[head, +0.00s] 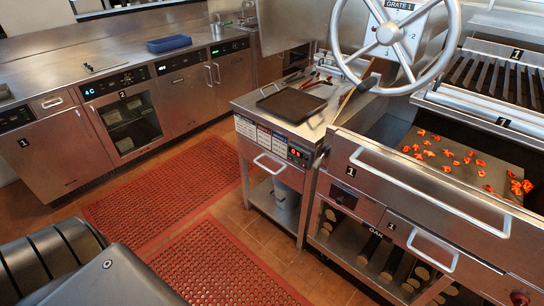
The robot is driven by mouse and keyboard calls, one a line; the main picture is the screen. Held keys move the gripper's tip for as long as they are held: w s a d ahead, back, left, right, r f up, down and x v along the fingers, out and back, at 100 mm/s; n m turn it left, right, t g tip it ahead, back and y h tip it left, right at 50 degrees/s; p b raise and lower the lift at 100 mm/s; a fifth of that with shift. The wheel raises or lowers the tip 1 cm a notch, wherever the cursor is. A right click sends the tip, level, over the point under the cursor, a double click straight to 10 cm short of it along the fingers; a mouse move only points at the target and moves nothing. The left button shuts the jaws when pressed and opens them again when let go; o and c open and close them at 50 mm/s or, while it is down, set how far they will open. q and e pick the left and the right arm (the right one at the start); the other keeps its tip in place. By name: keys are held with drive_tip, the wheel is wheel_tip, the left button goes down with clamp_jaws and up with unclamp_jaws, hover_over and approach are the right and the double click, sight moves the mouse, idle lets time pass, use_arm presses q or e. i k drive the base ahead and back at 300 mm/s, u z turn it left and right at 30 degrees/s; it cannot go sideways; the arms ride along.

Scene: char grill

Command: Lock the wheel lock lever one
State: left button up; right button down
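A large metal hand wheel (390,34) stands at the upper right, in front of a plate labelled GRATE 1 (400,6). A small dark knob-like part (368,81) shows at the wheel's lower left rim. I cannot tell whether it is the wheel lock lever or a handle of the wheel. No part is clearly readable as the lock lever, so its position cannot be told. Neither of my grippers is in view. Dark rounded parts at the lower left appear to be my own body.
The grill (450,210) marked 1 has a front handle and glowing coals (440,152); grate bars (490,75) lie behind. A steel cart (268,142) with a black griddle stands left of it. Counters line the back left. Red mats (165,190) cover open floor.

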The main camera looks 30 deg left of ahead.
sight(315, 165)
drive_tip(key=z, duration=0.7)
drive_tip(key=i, duration=0.55)
drive_tip(key=u, duration=0.4)
